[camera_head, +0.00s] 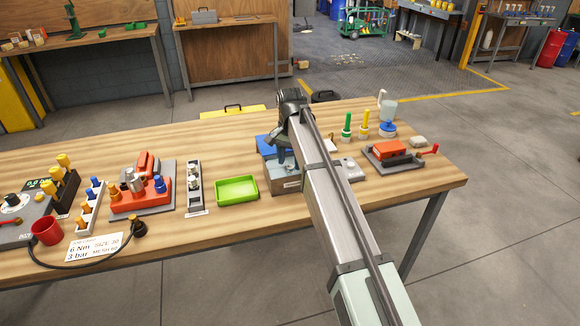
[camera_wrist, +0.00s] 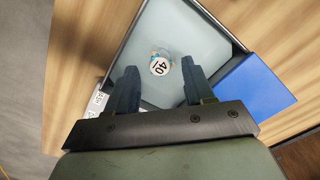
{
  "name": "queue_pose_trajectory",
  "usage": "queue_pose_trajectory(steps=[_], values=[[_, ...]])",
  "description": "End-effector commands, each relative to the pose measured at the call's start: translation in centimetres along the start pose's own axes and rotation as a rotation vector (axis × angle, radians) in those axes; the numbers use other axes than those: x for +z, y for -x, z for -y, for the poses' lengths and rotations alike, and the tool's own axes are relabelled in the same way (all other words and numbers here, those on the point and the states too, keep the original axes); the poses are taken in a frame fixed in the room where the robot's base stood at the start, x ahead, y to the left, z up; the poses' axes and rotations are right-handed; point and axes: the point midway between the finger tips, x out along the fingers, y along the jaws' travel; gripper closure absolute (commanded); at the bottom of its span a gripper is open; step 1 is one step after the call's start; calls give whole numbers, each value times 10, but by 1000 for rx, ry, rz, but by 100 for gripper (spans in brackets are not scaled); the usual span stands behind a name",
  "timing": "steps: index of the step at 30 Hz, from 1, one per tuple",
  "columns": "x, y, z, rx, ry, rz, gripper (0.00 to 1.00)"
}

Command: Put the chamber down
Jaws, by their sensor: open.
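A small round whitish piece marked 40 (camera_wrist: 160,65) lies on the pale grey floor of an open box (camera_wrist: 205,40) in the wrist view. I cannot tell if it is the chamber. My gripper (camera_wrist: 158,72) is open above the box, its two dark fingers apart to either side of the piece as seen from the wrist. No contact with the piece shows. In the head view, my gripper (camera_head: 280,143) is over the grey box (camera_head: 284,184), and my arm hides much of the box and its contents.
A blue panel (camera_wrist: 256,95) adjoins the box. A green tray (camera_head: 236,190) stands left of the box. A red fixture (camera_head: 388,150) and green and yellow upright pieces stand to the right. The wooden table (camera_head: 230,255) is clear along its front middle.

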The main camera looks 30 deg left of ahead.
Motion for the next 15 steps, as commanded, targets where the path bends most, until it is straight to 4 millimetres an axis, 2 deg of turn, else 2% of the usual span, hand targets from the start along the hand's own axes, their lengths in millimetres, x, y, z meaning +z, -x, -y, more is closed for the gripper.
queue_pose_trajectory(steps=[1, 6, 15], values=[[-1, 12, 1, -1, 0, -2, 47], [-1, 44, 1, -1, 0, -1, 47], [-1, 81, 0, 0, 0, 0, 47]])
